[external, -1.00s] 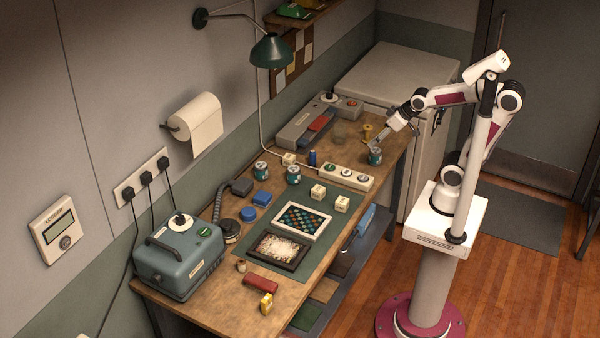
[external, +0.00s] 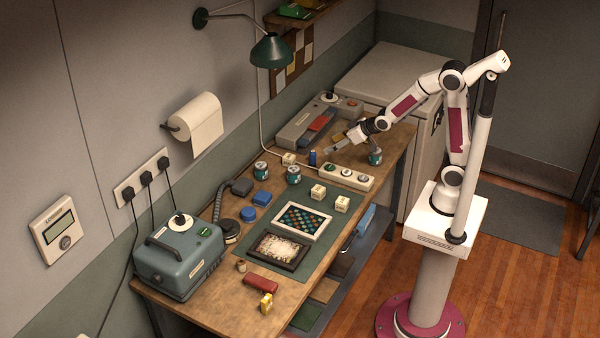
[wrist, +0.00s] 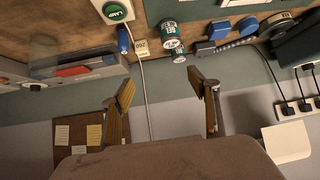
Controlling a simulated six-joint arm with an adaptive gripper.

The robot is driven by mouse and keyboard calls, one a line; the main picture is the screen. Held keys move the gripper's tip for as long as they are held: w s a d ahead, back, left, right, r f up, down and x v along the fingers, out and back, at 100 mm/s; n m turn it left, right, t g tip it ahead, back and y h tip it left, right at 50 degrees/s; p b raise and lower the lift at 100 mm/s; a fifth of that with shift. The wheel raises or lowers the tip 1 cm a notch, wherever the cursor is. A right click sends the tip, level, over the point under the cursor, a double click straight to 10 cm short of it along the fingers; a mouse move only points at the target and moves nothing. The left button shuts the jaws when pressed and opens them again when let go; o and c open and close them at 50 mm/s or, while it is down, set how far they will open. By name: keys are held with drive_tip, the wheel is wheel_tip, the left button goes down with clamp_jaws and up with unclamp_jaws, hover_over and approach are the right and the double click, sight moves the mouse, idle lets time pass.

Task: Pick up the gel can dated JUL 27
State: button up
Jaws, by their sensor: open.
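Three teal-and-white cans stand upright on the workbench. One can (external: 375,158) is near the bench's right edge, another can (external: 293,176) is near the middle, and a third can (external: 261,170) is left of it. Their dates are too small to read. My gripper (external: 334,150) is over the far part of the bench, left of the right-hand can and to the right of the other two. In the wrist view my gripper (wrist: 166,88) is open with nothing between its fingers. Two cans show beyond the fingertips, a nearer can (wrist: 170,34) and a farther can (wrist: 179,56).
A blue spool (external: 312,158) and a cream block (external: 289,159) stand near the cans. A long grey device (external: 304,124) is behind. The green lamp (external: 270,51) hangs above, its cord running down to the bench.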

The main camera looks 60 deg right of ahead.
drive_tip(key=w+a+f+t, duration=0.1)
drive_tip(key=w+a+f, duration=0.1)
drive_tip(key=w+f, duration=0.4)
drive_tip(key=t+y, duration=0.1)
drive_tip(key=t, duration=0.1)
approach(294, 173)
drive_tip(key=shift+n, duration=0.4)
drive_tip(key=w+d+f, duration=0.2)
drive_tip(key=w, duration=0.1)
drive_tip(key=shift+d, duration=0.2)
drive_tip(key=shift+w+a+f, duration=0.1)
drive_tip(key=shift+a+f, duration=0.1)
drive_tip(key=shift+f, duration=0.6)
drive_tip(key=shift+w, duration=0.1)
drive_tip(key=shift+x, duration=1.25)
drive_tip(key=shift+x, duration=2.6)
drive_tip(key=shift+r, duration=0.2)
